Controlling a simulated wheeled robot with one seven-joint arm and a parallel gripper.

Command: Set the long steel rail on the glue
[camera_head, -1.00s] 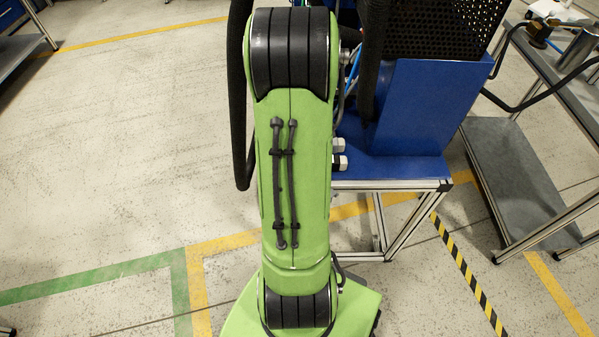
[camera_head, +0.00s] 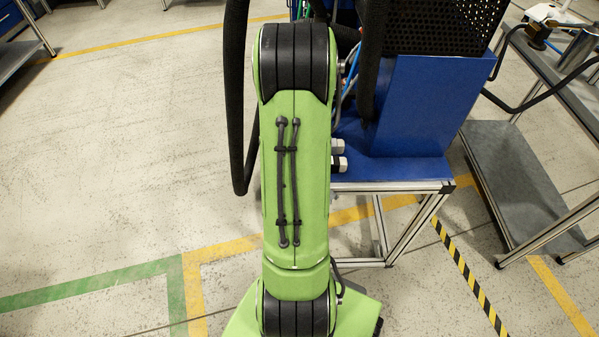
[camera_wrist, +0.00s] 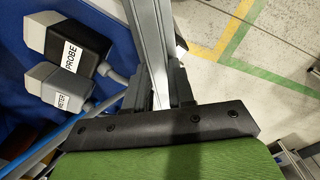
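My gripper (camera_wrist: 157,88) shows in the wrist view with two grey fingers apart and pointing up in the picture. It looks open, with no object clearly clasped. A long silver bar with grooves (camera_wrist: 148,35) runs up past the fingers. It looks like the bench's edge profile, though I cannot tell for sure whether it is the steel rail. No rail or glue can be made out elsewhere. In the head view my own green arm hides the gripper.
A blue bench with a silver frame (camera_head: 393,187) carries a blue housing (camera_head: 425,105). A grey shelf (camera_head: 518,180) stands at right. The floor at left is clear.

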